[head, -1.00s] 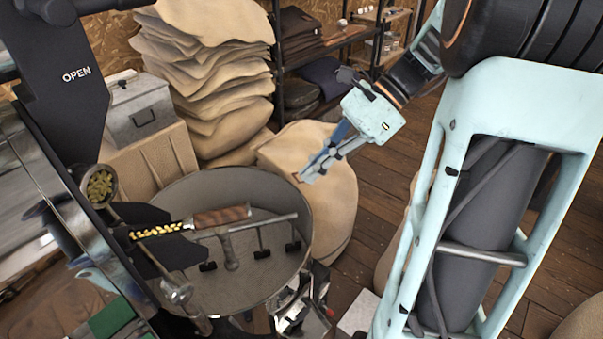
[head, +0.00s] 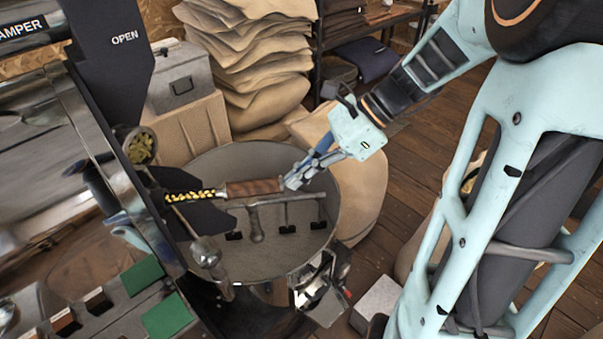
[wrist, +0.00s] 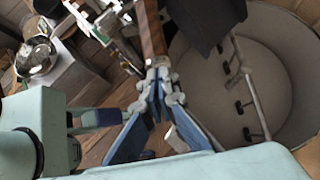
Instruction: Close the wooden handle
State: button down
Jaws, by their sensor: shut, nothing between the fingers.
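The wooden handle (head: 254,187) is brown and sits on the end of a metal sampler (head: 190,197) holding yellowish beans. It points right from the roaster front, above the round cooling pan. My gripper (head: 290,183) is shut and empty at the right end of the handle. In the wrist view the handle (wrist: 152,30) runs upward from just beyond my shut fingertips (wrist: 160,66). I cannot tell whether the fingertips touch it.
The round cooling pan (head: 195,250) with stirring arms (head: 285,200) lies below. The dark roaster panel (head: 110,60) marked OPEN is at left. Stacked sacks (head: 255,50) stand behind, and a full sack (head: 362,185) sits right of the pan. Wooden floor is open at right.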

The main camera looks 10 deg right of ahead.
aim_at(237, 185)
jog(key=a+p, duration=0.1)
jog(key=a, duration=1)
jog(key=shift+w+p, duration=0.1)
jog(key=shift+p, duration=0.3)
jog(key=shift+a+r, duration=0.1)
